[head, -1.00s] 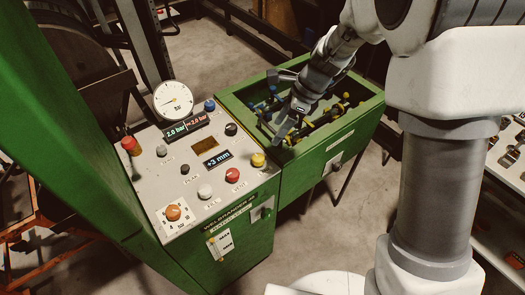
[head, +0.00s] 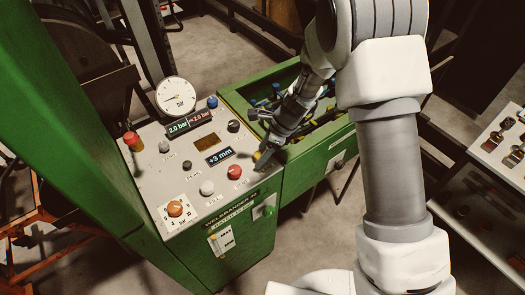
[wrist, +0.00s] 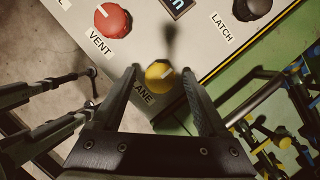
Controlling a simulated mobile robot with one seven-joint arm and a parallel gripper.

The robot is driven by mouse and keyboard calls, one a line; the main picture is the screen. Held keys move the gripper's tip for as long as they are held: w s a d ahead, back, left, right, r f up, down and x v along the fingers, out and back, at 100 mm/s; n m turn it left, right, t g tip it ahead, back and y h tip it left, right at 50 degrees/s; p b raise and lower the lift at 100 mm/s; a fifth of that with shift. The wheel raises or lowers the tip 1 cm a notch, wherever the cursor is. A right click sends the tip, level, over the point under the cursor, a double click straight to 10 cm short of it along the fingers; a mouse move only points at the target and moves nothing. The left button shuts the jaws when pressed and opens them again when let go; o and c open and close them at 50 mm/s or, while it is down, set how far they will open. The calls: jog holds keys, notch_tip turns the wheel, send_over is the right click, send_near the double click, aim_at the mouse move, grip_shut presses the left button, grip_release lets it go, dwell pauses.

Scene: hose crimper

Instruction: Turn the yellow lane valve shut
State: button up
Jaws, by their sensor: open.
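The yellow lane valve (wrist: 159,74) is a round knob with a pale pointer mark, near the corner of the grey control panel. Its label is partly hidden and reads "LANE". In the head view the yellow knob (head: 257,156) shows only partly beside the fingers. My gripper (wrist: 160,80) is open, with one finger on each side of the knob in the wrist view. The fingers look empty, and I cannot tell whether they touch the knob. In the head view my gripper (head: 264,158) is low over the panel's right corner.
The red VENT knob (wrist: 112,20) is left of the yellow knob, and the black LATCH knob (wrist: 257,6) is to its right. A green bin (head: 235,103) with blue and yellow-ended parts adjoins the panel. A gauge (head: 176,95) stands at the panel's back.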

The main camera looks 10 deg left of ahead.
grip_shut()
jog(key=shift+n, duration=0.3)
jog(key=n, duration=0.2)
jog(key=n+g, duration=0.1)
jog(key=shift+w+n+g+h, duration=0.15)
jog(key=shift+n+g+h, duration=0.15)
jog(key=shift+n, duration=0.1)
jog(key=n, duration=0.2)
jog(key=n+g+h, duration=0.1)
jog(key=n, duration=0.1)
jog(key=shift+w+a+n, duration=0.1)
jog(key=shift+a+n, duration=0.05)
jog(key=shift+n, duration=0.15)
jog(key=n, duration=0.2)
jog(key=n+g+h+b, duration=0.1)
jog(key=n, duration=0.1)
jog(key=shift+a+h, duration=0.1)
jog(key=shift+h, duration=0.2)
jog(key=n, duration=0.2)
jog(key=n+h+b, duration=0.1)
jog(key=n, duration=0.1)
jog(key=shift+a+n+h, duration=0.1)
jog(key=shift+n+h, duration=0.2)
jog(key=shift+n+g, duration=0.3)
